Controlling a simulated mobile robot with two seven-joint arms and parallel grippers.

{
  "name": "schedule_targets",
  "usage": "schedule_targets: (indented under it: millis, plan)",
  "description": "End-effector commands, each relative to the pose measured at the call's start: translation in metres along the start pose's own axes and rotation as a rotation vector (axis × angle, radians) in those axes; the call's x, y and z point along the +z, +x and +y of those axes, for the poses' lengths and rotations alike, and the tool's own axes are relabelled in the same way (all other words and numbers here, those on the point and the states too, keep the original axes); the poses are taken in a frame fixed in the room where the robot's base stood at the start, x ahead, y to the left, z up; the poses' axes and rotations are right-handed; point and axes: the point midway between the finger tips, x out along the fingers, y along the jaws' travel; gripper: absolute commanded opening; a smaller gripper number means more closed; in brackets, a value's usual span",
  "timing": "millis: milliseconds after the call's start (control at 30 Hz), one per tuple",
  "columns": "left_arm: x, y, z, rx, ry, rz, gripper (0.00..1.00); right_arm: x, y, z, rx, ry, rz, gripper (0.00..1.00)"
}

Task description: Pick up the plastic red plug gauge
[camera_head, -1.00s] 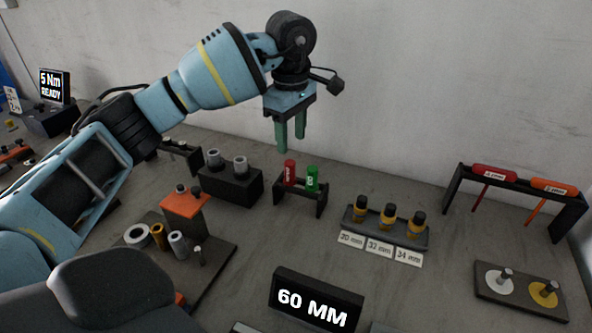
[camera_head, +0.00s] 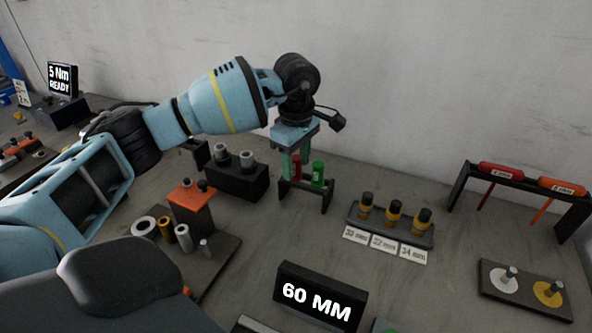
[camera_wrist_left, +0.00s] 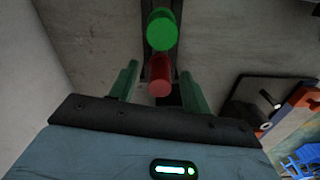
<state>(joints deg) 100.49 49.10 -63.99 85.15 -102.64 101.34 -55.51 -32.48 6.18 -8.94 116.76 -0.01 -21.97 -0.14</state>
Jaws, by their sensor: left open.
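The red plug gauge (camera_head: 297,168) stands upright in a small black rack (camera_head: 305,190), beside a green plug gauge (camera_head: 318,174). My left gripper (camera_head: 293,166) is lowered at the red gauge, its green fingers open, one to each side of it. In the left wrist view the red gauge (camera_wrist_left: 160,75) sits between the two spread fingers (camera_wrist_left: 158,88), with gaps showing on both sides. The green gauge (camera_wrist_left: 162,30) is just beyond it. In the head view a finger partly covers the red gauge. My right gripper is not in view.
A black block with two grey cylinders (camera_head: 234,182) stands just left of the rack. A holder with several yellow-black pieces (camera_head: 392,228) is to the right. A "60 MM" display (camera_head: 318,296) stands in front. The wall (camera_head: 420,80) is behind.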

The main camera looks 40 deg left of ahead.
Motion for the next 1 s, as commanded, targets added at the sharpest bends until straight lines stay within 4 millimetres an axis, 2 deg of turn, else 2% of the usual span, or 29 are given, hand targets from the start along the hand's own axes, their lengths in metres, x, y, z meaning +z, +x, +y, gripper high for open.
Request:
schedule_targets:
  millis: [133, 500, 833, 1000]
  plan:
    - [0.000, 0.000, 0.000, 0.000, 0.000, 0.000, 0.48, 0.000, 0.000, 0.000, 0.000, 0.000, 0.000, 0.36]
    - [0.000, -0.001, 0.000, 0.001, 0.000, 0.000, 0.00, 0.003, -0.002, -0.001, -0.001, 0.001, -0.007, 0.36]
    - [0.000, -0.004, 0.000, 0.002, 0.000, -0.001, 0.00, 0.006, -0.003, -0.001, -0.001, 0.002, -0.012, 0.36]
    - [0.000, -0.016, 0.001, 0.004, 0.000, -0.002, 0.00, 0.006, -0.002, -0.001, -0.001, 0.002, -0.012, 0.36]
